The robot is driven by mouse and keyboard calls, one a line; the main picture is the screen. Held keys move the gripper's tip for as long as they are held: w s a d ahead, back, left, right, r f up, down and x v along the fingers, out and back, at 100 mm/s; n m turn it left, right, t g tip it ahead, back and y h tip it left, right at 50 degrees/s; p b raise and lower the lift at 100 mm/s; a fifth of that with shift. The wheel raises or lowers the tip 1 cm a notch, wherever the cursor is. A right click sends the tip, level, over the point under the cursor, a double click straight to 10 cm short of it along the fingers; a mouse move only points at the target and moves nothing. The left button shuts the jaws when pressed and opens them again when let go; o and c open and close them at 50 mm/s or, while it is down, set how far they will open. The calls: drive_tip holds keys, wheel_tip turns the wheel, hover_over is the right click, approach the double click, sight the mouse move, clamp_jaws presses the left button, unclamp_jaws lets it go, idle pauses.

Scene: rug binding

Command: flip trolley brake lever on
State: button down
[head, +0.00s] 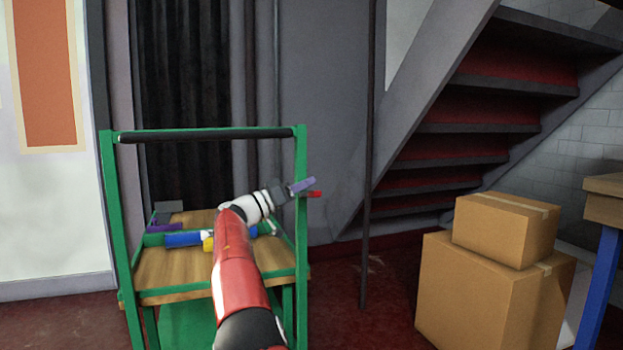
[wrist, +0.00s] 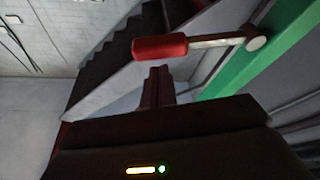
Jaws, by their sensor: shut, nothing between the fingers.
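The green trolley (head: 106,190) stands at the left in the head view, with a black handle bar across its top. Its brake lever has a red grip (wrist: 160,47) on a pale metal rod that runs to a round pivot (wrist: 256,43) on the green post (wrist: 275,50). In the wrist view the lever lies nearly level; its red end also shows in the head view (head: 315,194), beside the right post. My gripper (head: 302,186) is shut and empty at that post. In the wrist view its fingertips (wrist: 159,70) are just below the red grip; contact cannot be told.
Blue and yellow rolls (head: 183,240) lie on the trolley's wooden deck, partly behind my arm. A thin dark pole (head: 368,150) stands right of the trolley. Cardboard boxes (head: 480,290) are stacked at the right, near a table (head: 605,205). Stairs (head: 490,120) rise behind.

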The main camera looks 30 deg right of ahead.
drive_tip(key=shift+s+a+f+m+g+b, duration=0.1)
drive_tip(key=shift+s+f+m+g+b, duration=0.15)
drive_tip(key=shift+f+m+g+b, duration=0.7)
drive_tip(key=shift+m+t+p, duration=0.3)
drive_tip(key=shift+m+t, duration=0.05)
